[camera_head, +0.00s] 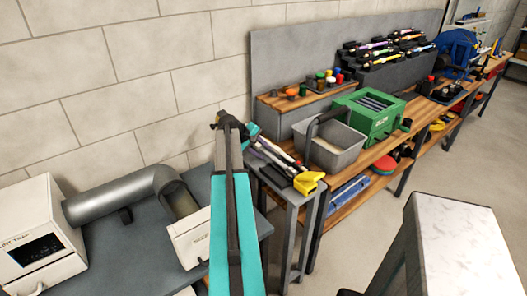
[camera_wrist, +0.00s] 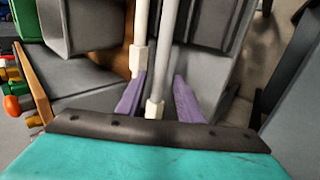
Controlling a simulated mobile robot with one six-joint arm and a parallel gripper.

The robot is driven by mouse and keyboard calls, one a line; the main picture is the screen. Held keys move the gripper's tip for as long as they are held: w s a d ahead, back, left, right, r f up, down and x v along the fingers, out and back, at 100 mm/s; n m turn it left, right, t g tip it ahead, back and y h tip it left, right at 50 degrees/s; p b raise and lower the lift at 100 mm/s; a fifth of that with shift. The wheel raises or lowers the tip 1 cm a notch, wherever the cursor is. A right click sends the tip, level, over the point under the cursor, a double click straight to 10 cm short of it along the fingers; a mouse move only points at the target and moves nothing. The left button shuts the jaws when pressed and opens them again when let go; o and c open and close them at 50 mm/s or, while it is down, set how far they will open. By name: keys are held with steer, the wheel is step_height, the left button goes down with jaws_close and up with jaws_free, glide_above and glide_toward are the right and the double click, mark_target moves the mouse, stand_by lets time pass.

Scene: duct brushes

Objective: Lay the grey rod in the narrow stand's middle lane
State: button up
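The narrow stand (camera_head: 290,194) is a small grey table beside the workbench, with a dark rack on top. Pale, slim rods (camera_head: 268,153) lie along it, one with purple on it, near a yellow piece (camera_head: 309,184). In the wrist view, two pale rods run side by side: a left rod (camera_wrist: 140,40) and a right rod (camera_wrist: 166,50). My gripper (camera_wrist: 160,76) has two purple fingers spread apart. The right rod's collared end lies between them, with space on its right. I cannot tell which rod is the grey one, nor make out the middle lane.
A grey bin (camera_head: 329,144) with a handle and a green box (camera_head: 370,115) stand on the workbench right of the stand. A white box (camera_head: 192,240) and a curved duct (camera_head: 130,195) are at the left. A pale-topped table (camera_head: 465,245) is at the right front.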

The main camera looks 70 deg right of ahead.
steer(key=b+v, duration=0.2)
steer(key=v, duration=1.1)
steer(key=shift+r, duration=0.25)
steer(key=shift+d, duration=0.1)
